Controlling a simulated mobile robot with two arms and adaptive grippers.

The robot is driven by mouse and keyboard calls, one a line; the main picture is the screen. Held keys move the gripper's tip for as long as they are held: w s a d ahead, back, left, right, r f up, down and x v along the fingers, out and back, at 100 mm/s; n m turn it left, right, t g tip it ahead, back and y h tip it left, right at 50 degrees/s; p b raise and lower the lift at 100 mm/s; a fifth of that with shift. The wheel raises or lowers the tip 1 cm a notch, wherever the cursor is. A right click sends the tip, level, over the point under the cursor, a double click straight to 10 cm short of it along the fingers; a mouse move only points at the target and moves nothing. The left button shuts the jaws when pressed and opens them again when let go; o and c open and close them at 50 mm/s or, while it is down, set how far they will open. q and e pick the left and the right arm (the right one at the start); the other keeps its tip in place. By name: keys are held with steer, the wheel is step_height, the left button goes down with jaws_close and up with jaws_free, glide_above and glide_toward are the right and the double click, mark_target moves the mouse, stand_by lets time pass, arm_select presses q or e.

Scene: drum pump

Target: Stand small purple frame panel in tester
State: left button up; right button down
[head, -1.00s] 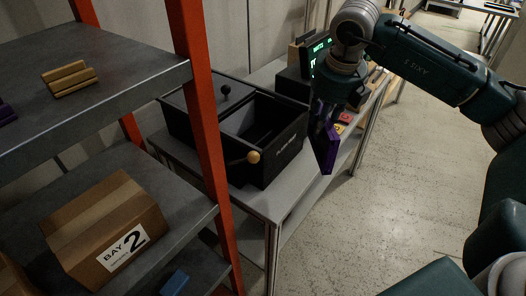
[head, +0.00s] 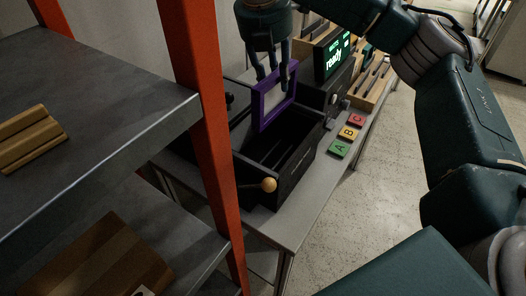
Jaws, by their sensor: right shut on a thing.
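The small purple frame panel (head: 257,110) is an upright open rectangle, a little tilted in the picture. My right gripper (head: 272,80) comes down from the top and is shut on its upper part. The panel hangs over the open compartment of the black tester box (head: 302,164), near its far end. I cannot tell whether its lower edge is inside the compartment or just above it. The tester has a lever with a wooden ball knob (head: 268,185) at its near end. My left gripper is out of view.
A green-lit screen (head: 333,58) reading "ready" stands behind the tester. Green, yellow and red lettered blocks (head: 346,134) lie right of it on the grey bench (head: 290,226). An orange shelf post (head: 207,130) stands close in front at left. A wooden rack (head: 373,82) is farther back.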

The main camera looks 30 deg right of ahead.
mark_target(274, 109)
steer(key=shift+w+a+f, duration=0.1)
steer(key=shift+w+f, duration=0.05)
steer(key=shift+w, duration=0.1)
steer(key=f, duration=0.4)
steer(key=s+f, duration=0.1)
steer(key=f, duration=0.2)
steer(key=shift+s, duration=0.1)
steer(key=x, duration=0.2)
steer(key=a+x, duration=0.1)
steer(key=x, duration=0.1)
steer(key=shift+f+p, duration=0.2)
steer(key=shift+p, duration=0.1)
step_height(274, 109, down, 8)
steer(key=p, duration=0.1)
steer(key=c, duration=1.4)
jaws_free()
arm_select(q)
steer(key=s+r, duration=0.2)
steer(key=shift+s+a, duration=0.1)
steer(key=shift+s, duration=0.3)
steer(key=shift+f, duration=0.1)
arm_select(e)
steer(key=shift+r, duration=0.1)
